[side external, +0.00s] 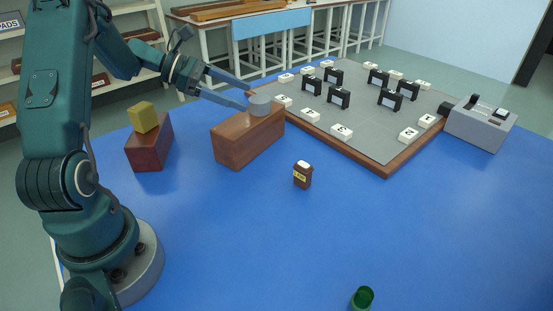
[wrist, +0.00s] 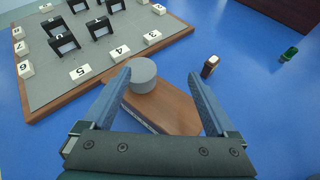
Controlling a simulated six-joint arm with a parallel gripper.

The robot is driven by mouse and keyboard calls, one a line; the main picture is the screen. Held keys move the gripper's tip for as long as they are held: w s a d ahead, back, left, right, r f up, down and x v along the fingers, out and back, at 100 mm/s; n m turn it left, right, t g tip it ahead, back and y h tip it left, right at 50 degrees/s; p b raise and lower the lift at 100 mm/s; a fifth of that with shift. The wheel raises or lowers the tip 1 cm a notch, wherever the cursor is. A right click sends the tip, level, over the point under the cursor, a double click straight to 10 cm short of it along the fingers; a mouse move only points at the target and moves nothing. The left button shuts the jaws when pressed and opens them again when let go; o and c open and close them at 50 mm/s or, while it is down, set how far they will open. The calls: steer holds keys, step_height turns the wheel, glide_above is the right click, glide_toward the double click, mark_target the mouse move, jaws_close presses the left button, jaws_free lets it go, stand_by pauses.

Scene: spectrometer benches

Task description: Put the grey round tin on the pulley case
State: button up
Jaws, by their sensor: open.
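The grey round tin (side external: 260,106) stands upright on the right end of the brown wooden case (side external: 240,147). In the wrist view the tin (wrist: 143,76) is at the far end of that case (wrist: 168,106), whose side carries lettering too small to read. I cannot tell from lettering which case is the pulley case. A darker red-brown case (side external: 148,153) with a yellow block on it stands further left. My gripper (side external: 247,97) is open at the tin. In the wrist view the tin lies between the fingertips (wrist: 159,73), nearer the left finger; contact is unclear.
A grey board (side external: 360,120) with a wooden rim, black stands and white number blocks lies to the right. A grey device (side external: 481,127) stands at its right corner.

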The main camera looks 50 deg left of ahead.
steer(key=s+d+r+m+g+y, duration=0.1)
steer(key=s+d+r+m+g, duration=0.15)
steer(key=d+m, duration=0.4)
steer(key=s+d+r+m+g, duration=0.1)
steer(key=s+d+m+g, duration=0.35)
steer(key=d, duration=0.35)
steer(key=s+d+m+t+y, duration=0.2)
steer(key=s+m+y, duration=0.5)
steer(key=s+m, duration=0.4)
steer(key=m, duration=0.5)
steer(key=shift+s+d+f+t, duration=0.2)
steer(key=shift+d+t, duration=0.1)
steer(key=shift+d, duration=0.05)
